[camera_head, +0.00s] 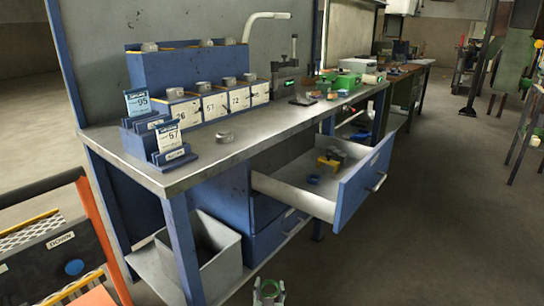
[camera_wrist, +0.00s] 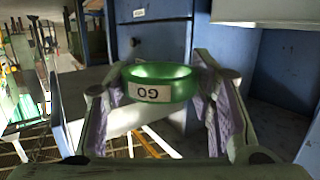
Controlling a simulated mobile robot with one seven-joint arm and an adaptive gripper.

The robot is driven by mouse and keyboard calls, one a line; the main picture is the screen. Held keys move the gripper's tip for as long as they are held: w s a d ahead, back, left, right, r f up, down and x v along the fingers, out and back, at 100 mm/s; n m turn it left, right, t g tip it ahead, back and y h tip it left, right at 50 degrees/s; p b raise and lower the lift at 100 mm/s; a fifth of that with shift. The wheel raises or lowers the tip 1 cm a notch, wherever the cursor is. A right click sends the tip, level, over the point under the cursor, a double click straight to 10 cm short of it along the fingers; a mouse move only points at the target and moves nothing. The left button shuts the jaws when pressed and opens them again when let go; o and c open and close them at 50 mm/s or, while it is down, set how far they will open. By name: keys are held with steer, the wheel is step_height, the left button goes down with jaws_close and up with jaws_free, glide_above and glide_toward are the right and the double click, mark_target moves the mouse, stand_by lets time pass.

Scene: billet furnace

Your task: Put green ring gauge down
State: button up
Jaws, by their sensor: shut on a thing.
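The green ring gauge (camera_wrist: 178,72) is held between the two fingers of my gripper (camera_wrist: 158,84) in the wrist view. It has a white label reading "GO", upside down in that picture. In the head view my gripper (camera_head: 268,291) is at the bottom edge, low in front of the workbench and below the open drawer. The green ring (camera_head: 269,288) shows small between its fingers there. The ring appears clear of any surface.
The grey workbench top (camera_head: 240,153) carries a blue stepped rack (camera_head: 155,72) with several grey rings and numbered cards. The open drawer (camera_head: 285,190) juts out, holding a yellow-and-black item (camera_head: 329,160). A grey bin (camera_head: 215,245) stands below.

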steer(key=s+m+h, duration=0.3)
steer(key=s+h, duration=0.1)
steer(key=s, duration=0.3)
steer(key=shift+s+d+f+g, duration=0.25)
steer(key=shift+s+d+g, duration=0.05)
steer(key=shift+d, duration=0.05)
steer(key=shift+w+d, duration=0.1)
